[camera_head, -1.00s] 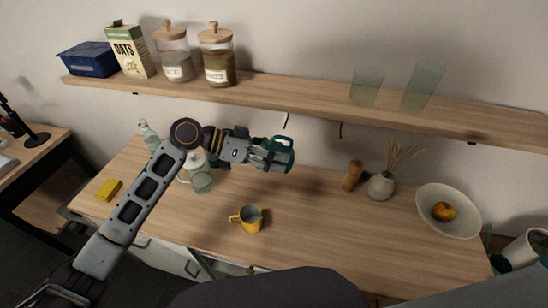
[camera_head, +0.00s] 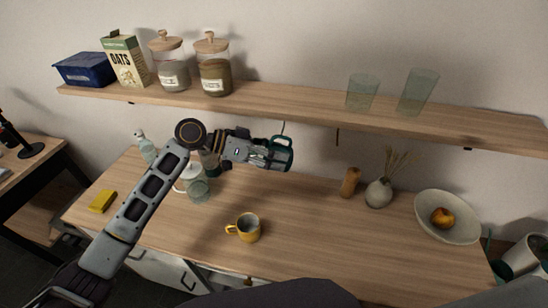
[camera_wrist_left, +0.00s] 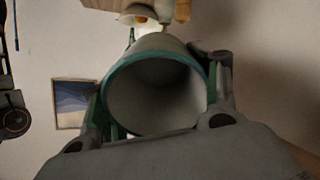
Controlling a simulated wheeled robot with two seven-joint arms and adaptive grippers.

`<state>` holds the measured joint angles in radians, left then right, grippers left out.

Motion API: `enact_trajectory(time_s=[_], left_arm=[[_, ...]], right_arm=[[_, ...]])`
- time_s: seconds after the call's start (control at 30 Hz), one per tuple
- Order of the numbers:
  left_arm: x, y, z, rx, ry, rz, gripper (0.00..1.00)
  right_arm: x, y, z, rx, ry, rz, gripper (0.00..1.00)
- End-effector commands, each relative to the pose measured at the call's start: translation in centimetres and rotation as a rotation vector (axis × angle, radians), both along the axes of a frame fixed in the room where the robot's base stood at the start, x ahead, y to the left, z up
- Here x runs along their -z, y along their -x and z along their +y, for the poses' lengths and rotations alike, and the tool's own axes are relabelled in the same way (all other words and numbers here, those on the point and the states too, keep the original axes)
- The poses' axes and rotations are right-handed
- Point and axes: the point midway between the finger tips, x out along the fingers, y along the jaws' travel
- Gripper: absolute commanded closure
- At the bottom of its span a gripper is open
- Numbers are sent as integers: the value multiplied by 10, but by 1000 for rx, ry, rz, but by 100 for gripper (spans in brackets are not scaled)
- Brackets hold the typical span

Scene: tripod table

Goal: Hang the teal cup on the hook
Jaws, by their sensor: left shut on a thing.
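The teal cup (camera_head: 284,159) is held up above the counter, just below the wall shelf. My left gripper (camera_head: 272,153) is shut on the cup's body. The handle shows at the cup's top. In the left wrist view, the cup's open mouth (camera_wrist_left: 155,93) faces the camera, with a teal rim and a finger on each side. A thin hook (camera_head: 283,127) hangs under the shelf, in line with the handle; its lower end is hidden by the cup. I cannot tell whether they touch. A second hook (camera_head: 337,136) hangs free to the right. My right gripper is out of view.
The shelf (camera_head: 300,112) carries jars, an oats box and two glasses. On the counter (camera_head: 310,220) stand a yellow mug (camera_head: 247,229), a wooden mill (camera_head: 350,182), a vase (camera_head: 378,193) and a bowl (camera_head: 446,229) with fruit. A glass and bottle stand near my left arm.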

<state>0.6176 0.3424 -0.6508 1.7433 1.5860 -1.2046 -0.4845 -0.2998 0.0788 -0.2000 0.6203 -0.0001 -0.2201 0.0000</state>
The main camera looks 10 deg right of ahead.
Motion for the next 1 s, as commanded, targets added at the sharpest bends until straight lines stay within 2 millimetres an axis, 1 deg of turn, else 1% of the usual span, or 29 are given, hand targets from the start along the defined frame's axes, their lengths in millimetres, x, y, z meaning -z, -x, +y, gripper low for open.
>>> enact_trajectory(time_s=[1.0], left_arm=[[2,-34,-14,-1,1,0,74]], right_arm=[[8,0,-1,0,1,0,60]])
